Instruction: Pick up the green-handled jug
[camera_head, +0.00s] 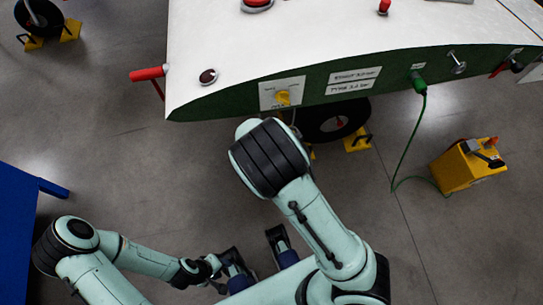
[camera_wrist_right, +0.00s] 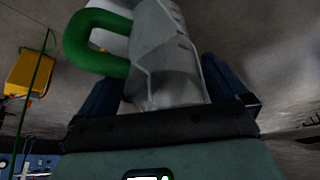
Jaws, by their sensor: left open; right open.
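The jug (camera_wrist_right: 168,45), with a clear grey body and a thick green handle (camera_wrist_right: 82,45), is in the right wrist view. It fills the upper middle, with its handle to the left. My right gripper (camera_wrist_right: 163,85) is open, with its dark blue fingers on either side of the jug's body. I cannot tell whether they touch it. In the head view I cannot make out the jug or my right gripper. My left gripper (camera_head: 257,250) is open and empty at the bottom middle of the head view, over bare floor.
A white and green machine (camera_head: 340,55) fills the top of the head view. A yellow box (camera_head: 468,168) on the floor at right has a green cable to it. A blue table (camera_head: 18,225) is at left. Grey floor lies open between.

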